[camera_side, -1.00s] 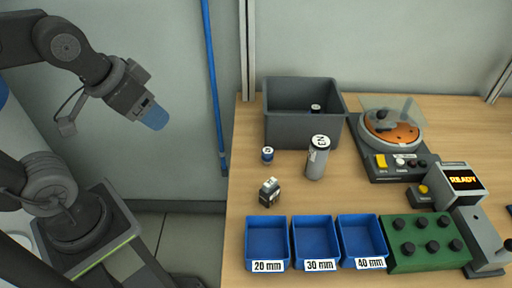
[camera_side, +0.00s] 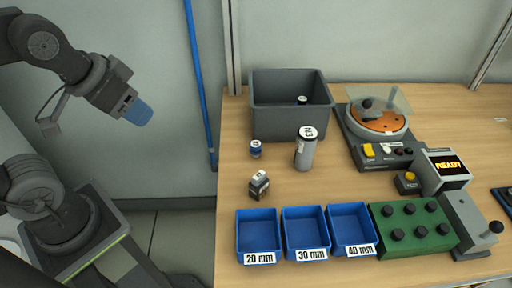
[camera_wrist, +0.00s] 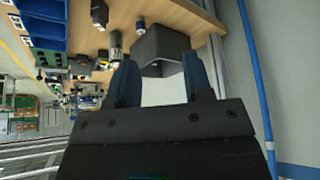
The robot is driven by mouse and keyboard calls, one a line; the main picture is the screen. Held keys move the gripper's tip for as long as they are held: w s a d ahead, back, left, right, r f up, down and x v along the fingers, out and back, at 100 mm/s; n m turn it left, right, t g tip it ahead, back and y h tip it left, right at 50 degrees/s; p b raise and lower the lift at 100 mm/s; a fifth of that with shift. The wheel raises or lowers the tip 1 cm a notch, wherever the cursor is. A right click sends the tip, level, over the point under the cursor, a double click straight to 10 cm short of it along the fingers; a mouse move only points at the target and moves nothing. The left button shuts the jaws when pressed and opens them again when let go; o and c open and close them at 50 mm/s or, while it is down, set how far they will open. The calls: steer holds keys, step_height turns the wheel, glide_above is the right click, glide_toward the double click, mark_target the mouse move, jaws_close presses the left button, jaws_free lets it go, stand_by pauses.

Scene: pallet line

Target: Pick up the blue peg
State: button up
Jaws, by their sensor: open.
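The blue peg (camera_side: 256,149), a short blue cylinder with a white top, stands on the wooden table in front of the grey bin. In the wrist view the small dark upright thing (camera_wrist: 140,23) near the bin appears to be this peg. My gripper (camera_side: 139,114), with blue fingers, is left of the table, in the air and well away from the peg. In the wrist view the fingers of my gripper (camera_wrist: 160,66) are spread apart with nothing between them.
A grey cylinder (camera_side: 305,150) stands right of the peg, and a small dark block (camera_side: 259,185) is in front. The grey bin (camera_side: 290,118) is behind. Blue trays (camera_side: 258,258) line the front. A blue vertical pipe (camera_side: 201,80) stands between my gripper and the table.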

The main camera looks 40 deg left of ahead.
steer(key=m+g+y, duration=0.3)
steer(key=m+g, duration=0.2)
steer(key=m, duration=0.9)
glide_above(256, 144)
steer(key=s, duration=0.4)
step_height(256, 144, down, 5)
steer(key=w+d+f+m+y, duration=0.2)
steer(key=w+d+f+m, duration=0.2)
steer(key=d+f+m, duration=0.15)
steer(key=shift+n+h, duration=0.3)
steer(key=shift+n, duration=0.25)
steer(key=x, duration=0.9)
steer(key=a+x, duration=0.1)
steer(key=x, duration=0.4)
steer(key=shift+s+a+r, duration=0.1)
steer(key=shift+s+r, duration=0.05)
steer(key=shift+s, duration=0.15)
steer(key=shift+c, duration=0.5)
steer(key=c, duration=0.6)
